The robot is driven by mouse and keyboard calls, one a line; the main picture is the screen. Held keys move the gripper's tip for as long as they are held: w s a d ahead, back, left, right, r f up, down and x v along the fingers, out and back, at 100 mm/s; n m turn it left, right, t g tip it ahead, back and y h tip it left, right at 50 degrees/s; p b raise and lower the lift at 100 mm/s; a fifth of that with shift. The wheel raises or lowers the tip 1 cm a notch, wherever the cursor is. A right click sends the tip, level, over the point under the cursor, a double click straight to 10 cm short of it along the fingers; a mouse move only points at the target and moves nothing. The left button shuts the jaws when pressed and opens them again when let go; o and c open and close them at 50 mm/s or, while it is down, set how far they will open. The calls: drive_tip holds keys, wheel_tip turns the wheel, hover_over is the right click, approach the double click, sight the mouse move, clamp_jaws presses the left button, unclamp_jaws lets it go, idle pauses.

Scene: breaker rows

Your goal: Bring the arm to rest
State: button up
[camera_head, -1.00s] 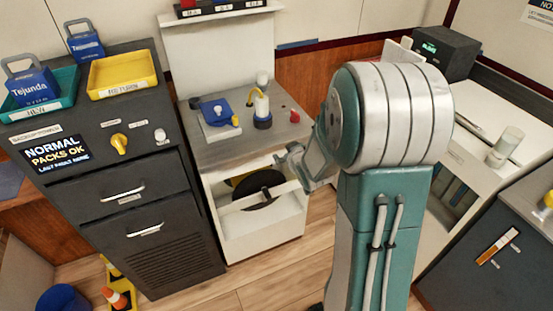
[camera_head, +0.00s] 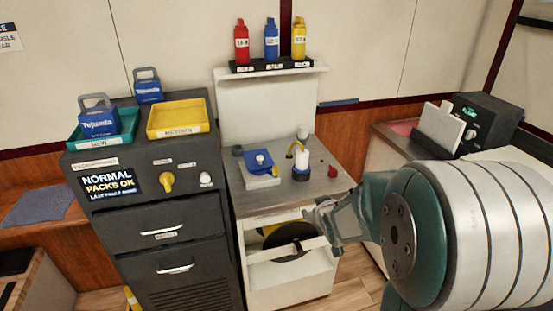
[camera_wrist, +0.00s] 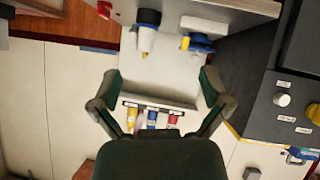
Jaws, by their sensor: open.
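My gripper (camera_head: 326,222) is in front of the open lower bay of the white workstation in the head view, at the end of my teal and white arm. In the wrist view my gripper (camera_wrist: 160,88) has its two fingers spread wide, with nothing between them. The wrist picture is upside down: the shelf bottles (camera_wrist: 151,118) show low between the fingers and the steel worktop (camera_wrist: 205,6) is at the top. My arm hides part of the floor and the right-hand counter in the head view.
A dark cabinet (camera_head: 120,230) with a yellow knob, green tray (camera_head: 126,128) and yellow tray (camera_head: 180,131) stands at left. A dark box (camera_head: 490,120) sits on the right counter.

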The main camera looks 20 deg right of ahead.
drive_tip(key=s+a+r+g, duration=0.2)
drive_tip(key=s+a+r, duration=0.1)
drive_tip(key=s, duration=0.5)
drive_tip(key=s+a+r+g+y, duration=0.1)
drive_tip(key=s+a+r, duration=0.3)
drive_tip(key=s, duration=0.4)
drive_tip(key=s+a+r+m+g, duration=0.1)
drive_tip(key=s+a+r, duration=0.3)
drive_tip(key=s, duration=0.5)
drive_tip(key=shift+a+g+y, duration=0.4)
drive_tip(key=shift+a+g, duration=0.15)
drive_tip(key=shift+g, duration=0.25)
